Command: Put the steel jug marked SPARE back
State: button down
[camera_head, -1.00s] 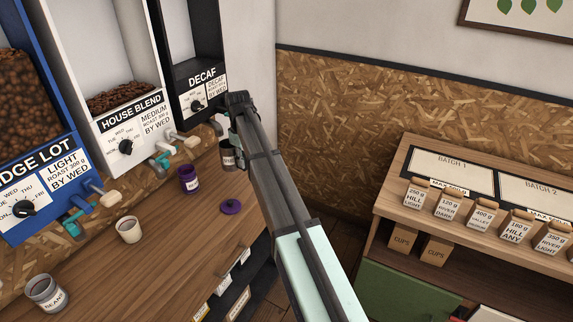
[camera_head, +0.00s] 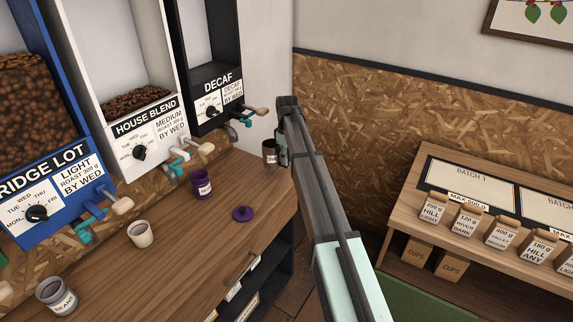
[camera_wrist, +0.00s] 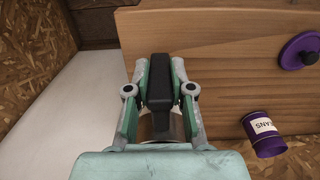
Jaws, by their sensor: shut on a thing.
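A small steel jug (camera_head: 270,152) with a pale label is at the far right end of the wooden counter (camera_head: 180,255), to the right of the DECAF tap. The label is too small to read. My gripper (camera_head: 283,148) is shut on this jug at its right side. In the wrist view, a dark upright piece (camera_wrist: 159,82), perhaps the jug's handle, stands between my gripper's fingers (camera_wrist: 160,88). A bit of round metal (camera_wrist: 160,128) shows behind it; the rest is hidden. I cannot tell whether the jug touches the counter.
A purple BEANS cup (camera_head: 201,184) and a purple lid (camera_head: 242,213) are on the counter near the jug. A cream cup (camera_head: 140,234) and a steel BEANS jug (camera_head: 57,296) stand further left. Silos with taps line the back. A bench with bags (camera_head: 500,234) stands right.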

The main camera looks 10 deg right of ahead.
aim_at(287, 168)
jog(key=shift+f+p, duration=0.6)
jog(key=shift+f, duration=1.4)
jog(key=shift+f, duration=0.15)
jog(key=c, duration=1)
grip_release()
notch_tip(287, 168, up, 12)
jog(key=b, duration=0.3)
jog(key=shift+r, duration=0.2)
